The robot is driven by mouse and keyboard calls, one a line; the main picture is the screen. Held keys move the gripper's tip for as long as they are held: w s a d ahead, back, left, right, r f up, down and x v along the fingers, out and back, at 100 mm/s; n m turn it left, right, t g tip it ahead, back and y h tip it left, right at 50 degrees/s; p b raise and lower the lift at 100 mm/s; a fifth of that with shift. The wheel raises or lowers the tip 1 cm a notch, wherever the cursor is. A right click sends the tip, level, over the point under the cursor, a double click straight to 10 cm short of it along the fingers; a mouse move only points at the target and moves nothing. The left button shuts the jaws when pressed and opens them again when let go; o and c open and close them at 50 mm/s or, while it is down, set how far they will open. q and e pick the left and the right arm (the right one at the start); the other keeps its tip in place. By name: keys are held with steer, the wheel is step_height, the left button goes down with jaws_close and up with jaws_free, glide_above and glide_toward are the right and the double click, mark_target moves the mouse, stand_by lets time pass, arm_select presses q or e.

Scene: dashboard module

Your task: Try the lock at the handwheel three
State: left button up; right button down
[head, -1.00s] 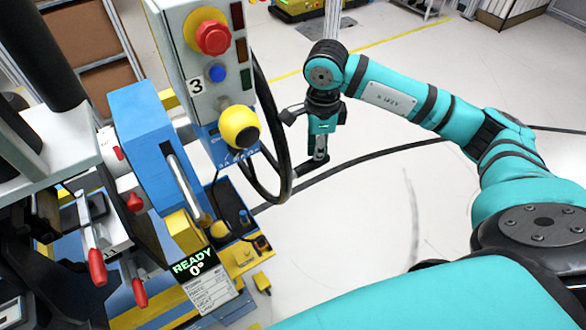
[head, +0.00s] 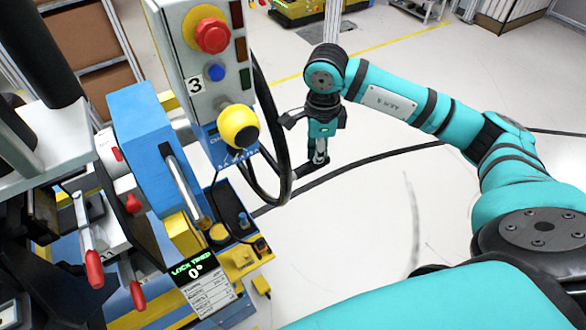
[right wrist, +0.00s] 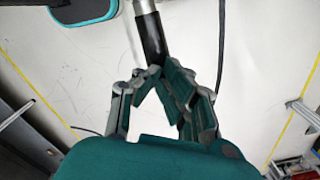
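The handwheel (head: 284,178) is a dark ring seen almost edge-on, beside the grey control box (head: 187,50) marked 3. My right gripper (head: 319,152) is at the wheel's right side, by its handle. In the right wrist view, the handle (right wrist: 150,38) is silver and black, and the fingertips of my right gripper (right wrist: 152,74) close in at its black end. The exact contact is partly hidden by the fingers. My left gripper is not in view.
A blue fixture (head: 145,145) with red-handled clamps (head: 94,268) stands at left. Pale floor (head: 365,230) lies clear to the right of the wheel.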

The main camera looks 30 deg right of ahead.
steer(key=shift+r+p, duration=0.7)
steer(key=shift+r, duration=0.3)
step_height(320, 180, up, 6)
steer(key=p, duration=0.3)
steer(key=shift+f, duration=0.1)
